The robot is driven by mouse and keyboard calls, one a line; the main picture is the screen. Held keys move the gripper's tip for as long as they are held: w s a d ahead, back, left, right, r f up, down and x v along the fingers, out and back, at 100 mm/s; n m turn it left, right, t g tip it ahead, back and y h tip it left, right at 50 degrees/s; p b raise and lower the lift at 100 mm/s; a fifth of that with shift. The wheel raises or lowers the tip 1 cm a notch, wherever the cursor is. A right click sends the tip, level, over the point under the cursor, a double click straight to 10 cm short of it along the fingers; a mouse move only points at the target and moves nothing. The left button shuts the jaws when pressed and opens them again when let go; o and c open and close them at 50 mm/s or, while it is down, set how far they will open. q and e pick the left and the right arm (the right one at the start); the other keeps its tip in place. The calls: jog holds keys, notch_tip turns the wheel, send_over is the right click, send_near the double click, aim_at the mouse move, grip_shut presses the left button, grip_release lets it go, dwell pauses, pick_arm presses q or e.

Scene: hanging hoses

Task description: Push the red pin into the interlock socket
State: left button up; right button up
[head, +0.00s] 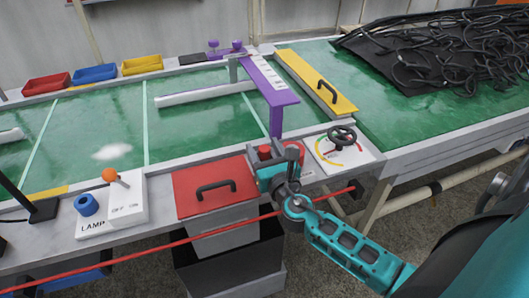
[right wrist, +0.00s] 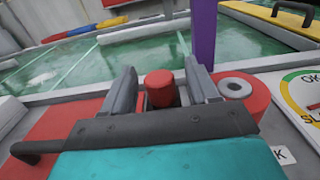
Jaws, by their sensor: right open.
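The red pin (right wrist: 160,86) is a short red cylinder, standing upright between the two fingers of my right gripper (right wrist: 163,76) in the right wrist view. The fingers are open on either side of it; its lower part is hidden by the gripper. In the head view the pin (head: 264,151) shows as a small red top between the fingers of the right gripper (head: 265,157). A red ring with a pale rim and dark hole (right wrist: 238,88), seemingly the interlock socket, is just right of the pin. In the head view it is partly hidden behind the gripper (head: 299,149). My left gripper is not in view.
A red lid with a black handle (head: 214,188) lies left of the gripper. A purple post and beam (head: 275,117) stand close behind. A dial panel with a black handwheel (head: 341,136) is on the right. A red rope (head: 130,251) crosses in front.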

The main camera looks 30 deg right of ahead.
aim_at(264, 148)
jog(key=c, duration=1)
jog(key=shift+r+p, duration=0.45)
jog(key=shift+r, duration=0.15)
notch_tip(264, 148, up, 8)
jog(key=p, duration=0.5)
jog(key=shift+r, duration=0.15)
pick_arm(q)
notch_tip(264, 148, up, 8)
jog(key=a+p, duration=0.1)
jog(key=p, duration=0.3)
pick_arm(e)
notch_tip(264, 148, up, 9)
pick_arm(q)
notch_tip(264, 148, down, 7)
jog(key=b, duration=0.7)
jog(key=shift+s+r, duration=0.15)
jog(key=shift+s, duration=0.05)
pick_arm(e)
jog(key=d+f, duration=0.2)
jog(key=s+d+f, duration=0.1)
jog(key=d+f, duration=0.1)
jog(key=d, duration=0.1)
jog(key=d+f, duration=0.2)
jog(key=f, duration=0.1)
jog(key=shift+s+d+f, duration=0.1)
jog(key=shift+s+d, duration=0.05)
jog(key=shift+s, duration=0.25)
